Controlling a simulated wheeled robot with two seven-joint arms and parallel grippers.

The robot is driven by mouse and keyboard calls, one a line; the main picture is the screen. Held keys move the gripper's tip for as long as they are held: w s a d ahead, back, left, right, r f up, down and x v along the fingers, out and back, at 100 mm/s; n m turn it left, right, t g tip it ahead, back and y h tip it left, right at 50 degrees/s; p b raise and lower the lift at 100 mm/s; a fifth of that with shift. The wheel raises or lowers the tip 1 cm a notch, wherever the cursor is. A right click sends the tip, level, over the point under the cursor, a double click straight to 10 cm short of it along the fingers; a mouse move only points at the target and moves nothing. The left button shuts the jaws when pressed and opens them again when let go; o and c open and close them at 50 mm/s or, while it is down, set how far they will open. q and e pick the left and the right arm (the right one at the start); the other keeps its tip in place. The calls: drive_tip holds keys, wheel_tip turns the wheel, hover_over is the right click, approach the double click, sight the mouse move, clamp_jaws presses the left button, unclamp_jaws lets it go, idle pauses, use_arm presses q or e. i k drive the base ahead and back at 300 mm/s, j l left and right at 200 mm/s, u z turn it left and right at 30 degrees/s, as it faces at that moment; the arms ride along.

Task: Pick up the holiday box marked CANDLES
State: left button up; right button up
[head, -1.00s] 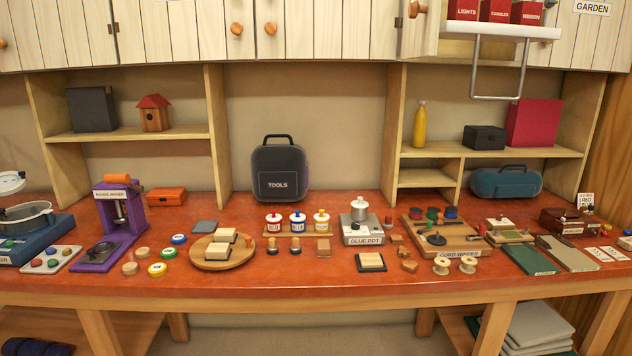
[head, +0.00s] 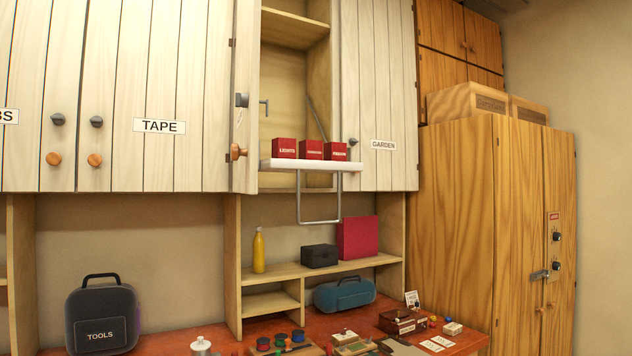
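Three small red boxes with white lettering stand in a row on a white pull-down shelf (head: 318,164) in front of an open upper cabinet. The left box (head: 284,148) reads LIGHTS. The lettering on the middle box (head: 311,150) is too small to read surely now; in the earlier view it looks like CANDLES. The right box (head: 336,151) has a label I cannot read clearly. Neither of my grippers is in view.
A grey bar handle (head: 320,221) hangs below the shelf. An open cabinet door (head: 245,110) stands left of it, and a closed GARDEN door (head: 378,100) right. Below are a yellow bottle (head: 258,251), a black box (head: 320,256) and a cluttered red worktop (head: 230,333).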

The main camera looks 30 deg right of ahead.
sight(309, 149)
drive_tip(key=i+l+z, duration=0.1)
drive_tip(key=i+z, duration=0.7)
drive_tip(key=z, duration=0.15)
